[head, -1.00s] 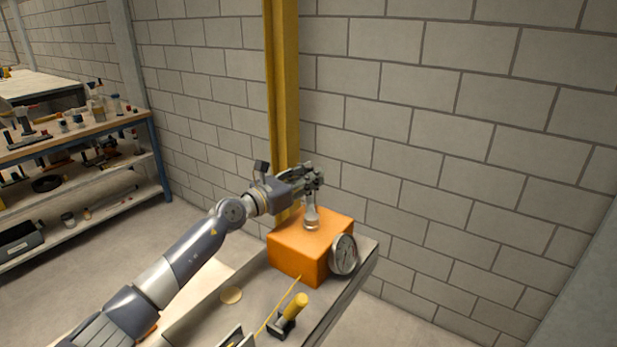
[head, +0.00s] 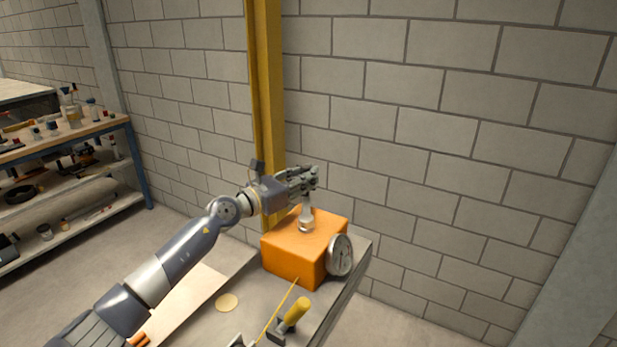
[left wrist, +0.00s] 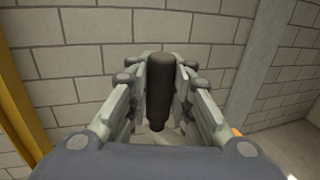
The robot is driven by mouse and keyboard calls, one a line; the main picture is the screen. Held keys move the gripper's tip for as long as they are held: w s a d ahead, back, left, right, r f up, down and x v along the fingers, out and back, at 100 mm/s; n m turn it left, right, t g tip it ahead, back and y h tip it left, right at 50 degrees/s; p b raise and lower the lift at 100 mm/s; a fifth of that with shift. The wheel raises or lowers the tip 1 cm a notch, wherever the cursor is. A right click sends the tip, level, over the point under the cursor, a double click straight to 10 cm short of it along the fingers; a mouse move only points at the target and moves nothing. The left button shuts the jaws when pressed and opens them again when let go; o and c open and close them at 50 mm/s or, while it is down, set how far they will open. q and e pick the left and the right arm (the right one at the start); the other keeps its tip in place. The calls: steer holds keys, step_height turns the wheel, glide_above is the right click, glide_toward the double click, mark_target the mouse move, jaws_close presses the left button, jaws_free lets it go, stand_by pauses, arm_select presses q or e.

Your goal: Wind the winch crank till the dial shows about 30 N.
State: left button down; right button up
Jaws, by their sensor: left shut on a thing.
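The winch is an orange box (head: 290,262) on the grey bench. A light metal crank post (head: 305,222) stands up from its top. A round dial (head: 341,255) is fixed to its right side, and its reading is too small to make out. My left gripper (head: 312,181) is above the box at the top of the crank. In the left wrist view, the dark crank handle (left wrist: 160,92) stands between the two fingers of my left gripper (left wrist: 160,85), which is shut on it. My right gripper is not in view.
A yellow post (head: 266,110) and block wall stand behind. Shelves (head: 70,140) are at left.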

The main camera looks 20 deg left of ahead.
arm_select(q)
steer(key=d+p, duration=0.1)
steer(key=d+f+p, duration=0.1)
steer(key=d, duration=0.1)
steer(key=shift+w+d, duration=0.1)
steer(key=shift+d, duration=0.2)
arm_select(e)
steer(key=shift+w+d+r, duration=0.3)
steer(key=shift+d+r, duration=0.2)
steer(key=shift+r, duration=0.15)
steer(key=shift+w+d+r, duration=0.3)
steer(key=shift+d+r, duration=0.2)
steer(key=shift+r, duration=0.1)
arm_select(q)
steer(key=c, duration=1.7)
jaws_free()
steer(key=shift+o, duration=1.3)
steer(key=shift+r, duration=0.15)
glide_above(282, 225)
steer(key=shift+r, duration=0.25)
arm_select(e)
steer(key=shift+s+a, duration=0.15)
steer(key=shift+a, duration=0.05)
